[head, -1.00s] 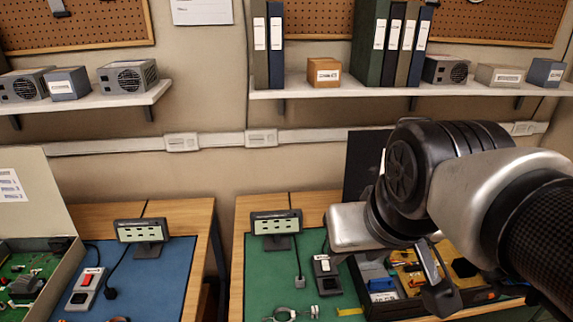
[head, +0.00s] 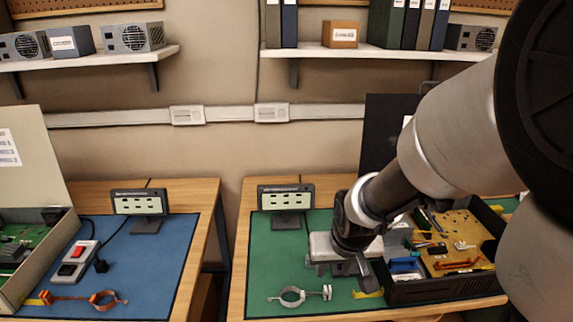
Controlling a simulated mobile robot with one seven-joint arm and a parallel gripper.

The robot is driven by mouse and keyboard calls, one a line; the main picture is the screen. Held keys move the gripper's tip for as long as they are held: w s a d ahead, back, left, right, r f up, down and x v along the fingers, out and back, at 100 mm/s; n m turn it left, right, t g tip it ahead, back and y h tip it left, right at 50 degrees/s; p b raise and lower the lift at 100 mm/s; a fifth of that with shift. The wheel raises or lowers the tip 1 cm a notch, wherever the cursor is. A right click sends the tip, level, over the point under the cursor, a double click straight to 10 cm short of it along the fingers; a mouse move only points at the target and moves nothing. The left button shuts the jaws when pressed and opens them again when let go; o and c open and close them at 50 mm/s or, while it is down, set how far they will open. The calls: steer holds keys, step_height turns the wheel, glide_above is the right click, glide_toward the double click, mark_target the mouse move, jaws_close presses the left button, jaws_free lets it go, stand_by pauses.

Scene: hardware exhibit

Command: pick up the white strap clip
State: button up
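The white strap clip (head: 291,297) is a pale metallic ring with a clamp end at its right. It lies flat near the front of the green mat (head: 265,260) in the head view, with bare mat around it. My gripper (head: 340,271) hangs above the mat, to the right of the clip and further back. It points down and its dark fingers look spread. I see nothing held between them. The clip is fully visible and apart from the fingers.
An open black case (head: 440,292) of parts stands right of the clip. A yellow strip (head: 367,294) lies between them. A small display (head: 286,198) stands behind. An orange strap clip (head: 104,299) lies on the left table's blue mat (head: 180,260).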

steer(key=b, duration=0.4)
glide_toward(328, 287)
steer(key=x, duration=0.5)
steer(key=shift+w+a, duration=0.3)
steer(key=x, duration=0.1)
steer(key=b+x, duration=0.1)
steer(key=x, duration=0.1)
steer(key=b+x, duration=0.1)
steer(key=x, duration=0.1)
steer(key=shift+s+d+f, duration=0.15)
steer(key=shift+s+d, duration=0.1)
steer(key=shift+c, duration=0.2)
steer(key=c, duration=0.9)
